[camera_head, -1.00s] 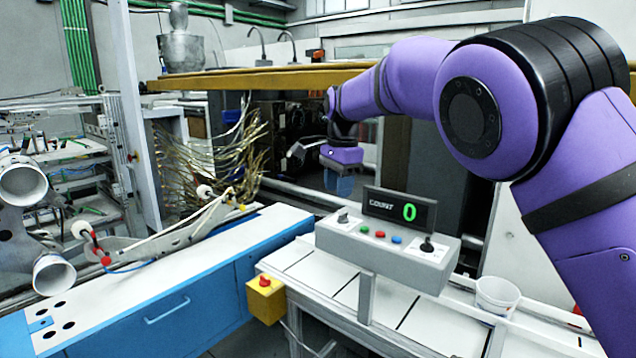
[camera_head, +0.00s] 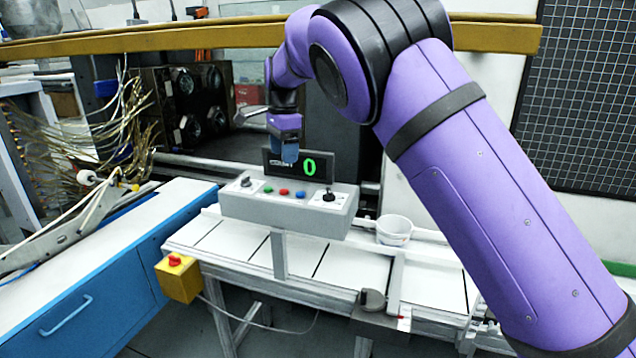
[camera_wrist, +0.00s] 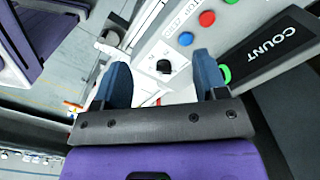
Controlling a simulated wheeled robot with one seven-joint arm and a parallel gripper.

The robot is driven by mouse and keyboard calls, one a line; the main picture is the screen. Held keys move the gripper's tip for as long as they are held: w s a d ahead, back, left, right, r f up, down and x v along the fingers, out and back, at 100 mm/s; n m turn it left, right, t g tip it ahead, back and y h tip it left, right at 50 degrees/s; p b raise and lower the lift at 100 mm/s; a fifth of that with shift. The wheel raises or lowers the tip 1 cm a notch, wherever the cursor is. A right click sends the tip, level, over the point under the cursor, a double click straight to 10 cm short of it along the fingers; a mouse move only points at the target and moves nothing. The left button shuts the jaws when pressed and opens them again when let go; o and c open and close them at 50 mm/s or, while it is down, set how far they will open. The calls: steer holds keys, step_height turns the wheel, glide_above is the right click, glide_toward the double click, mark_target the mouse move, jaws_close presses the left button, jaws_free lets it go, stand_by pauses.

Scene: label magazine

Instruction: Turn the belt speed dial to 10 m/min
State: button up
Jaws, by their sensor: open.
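The grey control box (camera_head: 285,214) carries two knobs.
The count display (camera_head: 290,164) stands at the back of the box and reads 0. Green, red (camera_head: 284,192) and blue buttons lie between the knobs. A white bucket (camera_head: 394,230) stands to the right. A yellow box with a red button (camera_head: 175,261) is at the lower left.

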mark_target(329, 190)
steer(key=w+d+f+m, duration=0.2)
steer(key=w+d+m, duration=0.25)
steer(key=d, duration=0.75)
step_height(329, 190, down, 11)
steer(key=shift+s+a, duration=0.1)
steer(key=shift+c, duration=0.2)
steer(key=c, duration=0.9)
